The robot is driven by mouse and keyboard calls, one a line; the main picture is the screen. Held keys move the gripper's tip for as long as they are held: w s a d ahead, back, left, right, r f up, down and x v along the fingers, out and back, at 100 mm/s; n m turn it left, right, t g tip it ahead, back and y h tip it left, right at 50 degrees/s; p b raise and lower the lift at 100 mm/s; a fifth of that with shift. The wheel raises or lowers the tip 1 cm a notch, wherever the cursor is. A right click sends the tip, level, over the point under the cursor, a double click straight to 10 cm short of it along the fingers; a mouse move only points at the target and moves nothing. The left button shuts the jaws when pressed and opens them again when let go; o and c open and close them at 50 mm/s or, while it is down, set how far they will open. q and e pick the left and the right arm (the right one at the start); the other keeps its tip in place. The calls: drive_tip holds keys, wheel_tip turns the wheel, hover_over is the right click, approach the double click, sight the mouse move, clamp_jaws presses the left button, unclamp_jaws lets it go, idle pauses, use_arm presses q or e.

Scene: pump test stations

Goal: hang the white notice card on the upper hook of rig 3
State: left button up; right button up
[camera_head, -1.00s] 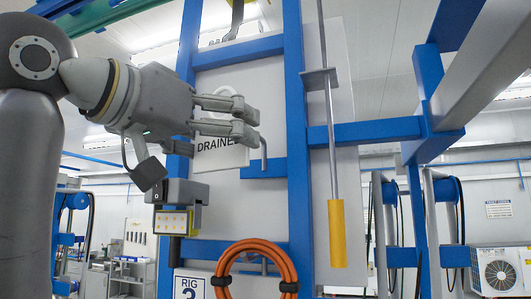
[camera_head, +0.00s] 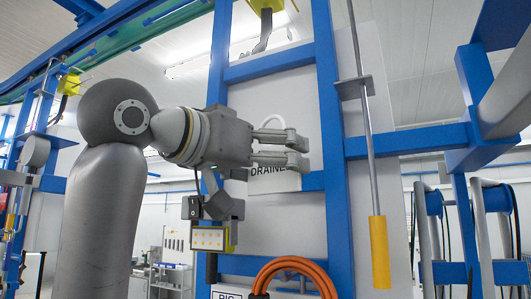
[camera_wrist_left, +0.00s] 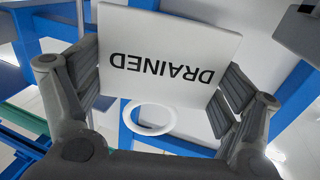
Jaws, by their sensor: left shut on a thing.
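The white notice card (camera_head: 272,183) reads DRAINED and hangs below the fingers of my left gripper (camera_head: 290,148). In the left wrist view the card (camera_wrist_left: 168,25) sits between the two fingers of the left gripper (camera_wrist_left: 160,90), upside down in that picture, with its white ring (camera_wrist_left: 149,118) uncovered. The left gripper is shut on the card, in front of the blue frame of the rig (camera_head: 329,120). A short blue crossbar (camera_head: 313,182) is just right of the card. The hook there is mostly hidden behind the fingers. My right gripper is not in view.
A steel rod with a yellow end (camera_head: 379,250) hangs right of the frame. A lamp box (camera_head: 208,238) is below my left wrist. An orange hose coil (camera_head: 292,265) and a partly cut RIG sign (camera_head: 228,294) are lower down. A blue beam (camera_head: 410,140) runs right.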

use_arm(q)
drive_tip(key=shift+w+d, duration=0.1)
drive_tip(key=shift+w, duration=0.3)
drive_tip(key=w+d+f+p, duration=0.1)
drive_tip(key=w+d+p, duration=0.1)
drive_tip(key=w, duration=0.4)
drive_tip(key=shift+w+d+f, duration=0.3)
drive_tip(key=shift+w+d, duration=0.05)
drive_tip(key=shift+d, duration=0.05)
drive_tip(key=shift+p, duration=0.3)
idle(0.5)
drive_tip(key=o, duration=0.8)
drive_tip(key=shift+s, duration=0.1)
